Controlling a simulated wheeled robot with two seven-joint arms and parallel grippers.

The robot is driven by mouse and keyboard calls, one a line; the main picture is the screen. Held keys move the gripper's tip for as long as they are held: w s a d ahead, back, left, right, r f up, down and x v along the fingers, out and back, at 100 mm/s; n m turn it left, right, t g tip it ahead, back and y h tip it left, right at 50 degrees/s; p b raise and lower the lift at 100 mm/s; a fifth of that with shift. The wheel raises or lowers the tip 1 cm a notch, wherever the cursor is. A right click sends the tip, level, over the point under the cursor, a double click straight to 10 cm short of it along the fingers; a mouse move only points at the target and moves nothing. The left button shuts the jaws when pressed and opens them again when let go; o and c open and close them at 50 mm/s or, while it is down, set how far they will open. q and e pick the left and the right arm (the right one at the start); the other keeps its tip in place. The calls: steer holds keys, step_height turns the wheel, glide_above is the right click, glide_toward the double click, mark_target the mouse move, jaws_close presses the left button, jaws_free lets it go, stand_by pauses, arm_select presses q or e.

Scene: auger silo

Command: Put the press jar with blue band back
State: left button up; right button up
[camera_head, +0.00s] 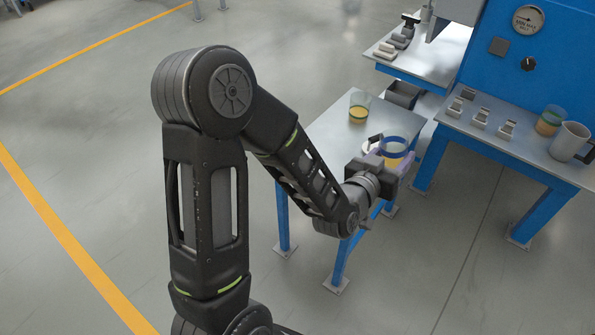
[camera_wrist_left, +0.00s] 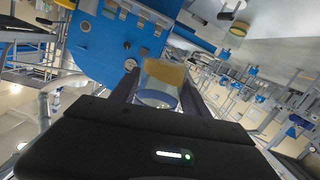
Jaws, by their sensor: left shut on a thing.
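The press jar with blue band (camera_head: 394,148) is clear, with a blue ring at its rim and yellow-orange content low inside. My left gripper (camera_head: 398,160) is shut on it, near the right edge of the small blue-legged table (camera_head: 330,128). I cannot tell whether the jar touches the tabletop. In the left wrist view the jar (camera_wrist_left: 160,84) sits between the two fingers of my left gripper (camera_wrist_left: 158,90). My right gripper is not in view.
A jar with a green band (camera_head: 359,107) stands on the small table, with a whitish round thing beside the held jar. The right bench (camera_head: 510,140) carries several grey blocks, another jar (camera_head: 549,121) and a light pitcher (camera_head: 570,141). A blue panel with a gauge (camera_head: 527,20) stands behind it.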

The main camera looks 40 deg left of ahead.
arm_select(q)
steer(key=shift+s, duration=0.1)
steer(key=shift+f, duration=0.1)
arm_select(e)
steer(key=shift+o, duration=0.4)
